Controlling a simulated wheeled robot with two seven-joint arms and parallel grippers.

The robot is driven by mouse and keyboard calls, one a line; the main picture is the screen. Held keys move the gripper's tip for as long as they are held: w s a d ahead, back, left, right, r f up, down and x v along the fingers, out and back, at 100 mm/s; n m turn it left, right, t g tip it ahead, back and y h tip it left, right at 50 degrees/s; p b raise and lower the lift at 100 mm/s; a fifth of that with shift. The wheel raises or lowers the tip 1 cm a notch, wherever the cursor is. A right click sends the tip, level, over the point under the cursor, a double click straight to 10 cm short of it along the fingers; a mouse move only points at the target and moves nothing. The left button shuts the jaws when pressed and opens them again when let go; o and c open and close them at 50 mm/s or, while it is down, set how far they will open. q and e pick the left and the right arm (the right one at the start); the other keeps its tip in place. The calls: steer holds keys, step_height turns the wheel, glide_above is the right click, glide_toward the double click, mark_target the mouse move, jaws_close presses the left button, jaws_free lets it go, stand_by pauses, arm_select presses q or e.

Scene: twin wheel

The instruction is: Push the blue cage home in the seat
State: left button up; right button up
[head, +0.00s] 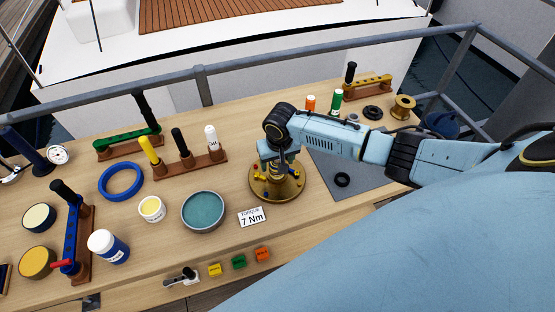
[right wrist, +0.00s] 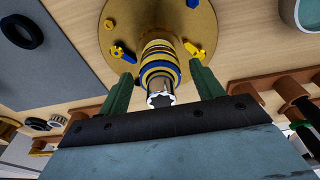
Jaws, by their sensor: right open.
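A round brass base (head: 262,186) stands on the bench, with a post rising from its middle. In the right wrist view the post carries stacked blue and yellow bands (right wrist: 160,66) below a bright metal toothed end. I cannot tell which blue band is the cage, or how deep it sits in the seat. My right gripper (head: 279,160) is above the base, pointing down, and partly hides the post. In the right wrist view its green fingers (right wrist: 160,84) are open, one on each side of the banded post, with visible gaps. My left gripper is out of view.
Small yellow and blue clips (right wrist: 122,53) lie on the base around the post. A teal-lined bowl (head: 203,211) and a "7 Nm" torque card (head: 252,217) stand left of it.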

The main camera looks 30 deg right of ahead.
step_height(320, 180, up, 13)
steer(key=s, duration=0.1)
steer(key=shift+s+a+r, duration=0.15)
steer(key=shift+s+a, duration=0.05)
steer(key=shift+s, duration=0.2)
stand_by(0.4)
